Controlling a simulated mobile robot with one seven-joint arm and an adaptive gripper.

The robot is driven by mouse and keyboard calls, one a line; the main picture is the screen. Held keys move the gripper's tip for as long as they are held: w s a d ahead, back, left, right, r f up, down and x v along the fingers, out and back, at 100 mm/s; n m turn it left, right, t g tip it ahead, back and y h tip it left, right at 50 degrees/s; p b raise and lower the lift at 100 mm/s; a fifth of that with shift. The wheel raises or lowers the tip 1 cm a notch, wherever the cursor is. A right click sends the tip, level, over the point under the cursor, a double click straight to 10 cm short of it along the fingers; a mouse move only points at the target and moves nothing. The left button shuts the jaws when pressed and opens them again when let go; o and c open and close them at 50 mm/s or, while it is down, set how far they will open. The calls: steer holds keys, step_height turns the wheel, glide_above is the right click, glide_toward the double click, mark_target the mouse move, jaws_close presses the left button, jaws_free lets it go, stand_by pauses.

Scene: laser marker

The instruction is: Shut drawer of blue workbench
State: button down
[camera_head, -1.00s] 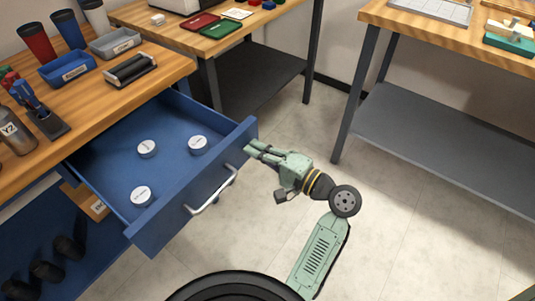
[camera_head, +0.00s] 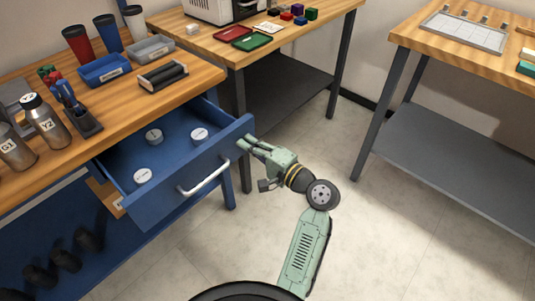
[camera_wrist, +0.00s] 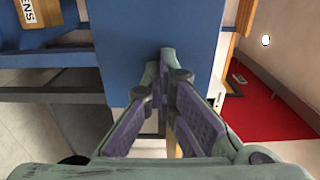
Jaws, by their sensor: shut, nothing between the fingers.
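The blue drawer (camera_head: 165,212) of the workbench (camera_head: 198,76) stands partly open. Its front has a silver bar handle (camera_head: 206,178). Several white round lids or pucks (camera_head: 199,134) lie inside the drawer. My gripper (camera_head: 246,142) is shut and empty, with its fingertips at the right end of the drawer front, to the right of the handle. In the wrist view the closed fingertips (camera_wrist: 164,58) lie against or just before a blue panel (camera_wrist: 155,35); I cannot tell whether they touch it.
On the bench top are cups (camera_head: 106,32), a blue bin (camera_head: 104,70), a grey bin (camera_head: 150,49), bottles (camera_head: 45,122) and a black roller (camera_head: 163,77). Another table (camera_head: 285,37) stands behind, one more (camera_head: 470,60) at right. The floor (camera_head: 380,235) in front is clear.

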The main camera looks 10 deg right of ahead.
steer(key=x, duration=1.8)
steer(key=shift+w+a, duration=0.1)
steer(key=shift+w, duration=0.1)
steer(key=shift+w+a, duration=0.25)
steer(key=shift+w, duration=0.05)
steer(key=shift+w+r, duration=0.1)
steer(key=shift+r, duration=0.05)
